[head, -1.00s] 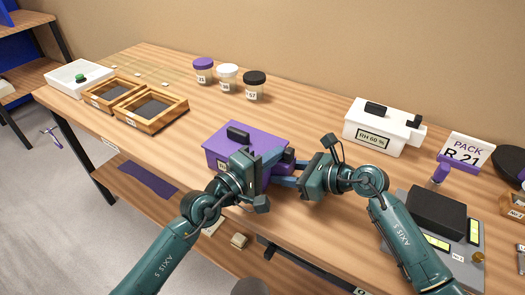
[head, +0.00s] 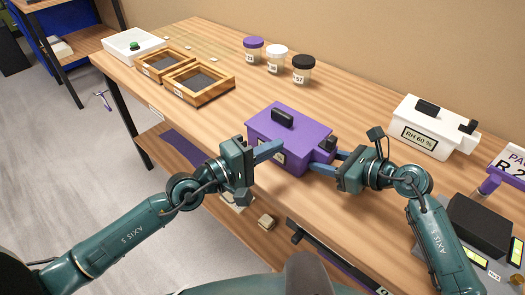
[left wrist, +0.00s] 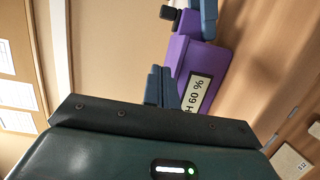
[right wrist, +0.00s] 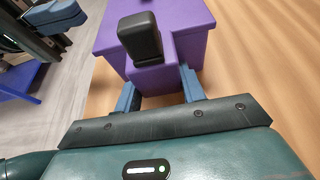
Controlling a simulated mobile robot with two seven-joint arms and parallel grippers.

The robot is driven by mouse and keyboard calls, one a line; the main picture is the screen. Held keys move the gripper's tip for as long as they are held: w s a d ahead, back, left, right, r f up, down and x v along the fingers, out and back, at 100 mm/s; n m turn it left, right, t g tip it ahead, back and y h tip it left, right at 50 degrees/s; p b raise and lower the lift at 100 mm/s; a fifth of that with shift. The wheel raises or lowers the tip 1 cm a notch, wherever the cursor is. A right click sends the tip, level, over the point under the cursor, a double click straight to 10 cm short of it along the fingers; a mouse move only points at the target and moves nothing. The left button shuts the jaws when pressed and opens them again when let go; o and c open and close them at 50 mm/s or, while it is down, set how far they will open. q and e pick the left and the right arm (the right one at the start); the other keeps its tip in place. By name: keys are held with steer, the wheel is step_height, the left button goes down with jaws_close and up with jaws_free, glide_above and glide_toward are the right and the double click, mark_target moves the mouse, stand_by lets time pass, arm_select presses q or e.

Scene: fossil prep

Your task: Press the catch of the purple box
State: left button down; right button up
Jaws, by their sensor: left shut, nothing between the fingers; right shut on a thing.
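The purple box (head: 300,128) stands closed on the bench, with a black handle (head: 283,117) on its lid. Its black catch (head: 328,144) is at the right end; it also shows in the right wrist view (right wrist: 141,38), above a purple ledge (right wrist: 152,76). My right gripper (head: 323,164) is shut on this ledge, one finger each side. My left gripper (head: 279,147) is shut and empty, its fingertips overlapping the box's front in the head view; I cannot tell whether they touch. The left wrist view shows the box's RH 60 % label (left wrist: 197,92) beside the fingers.
A white box (head: 425,128) labelled RH 60 % stands to the right. Lidded jars (head: 276,58) and wooden trays (head: 200,86) are farther back. A grey device with a black block (head: 480,222) is at the right. Bench between jars and white box is clear.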

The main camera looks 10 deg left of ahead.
arm_select(q)
steer(key=shift+v, duration=1.05)
arm_select(e)
steer(key=o, duration=1.2)
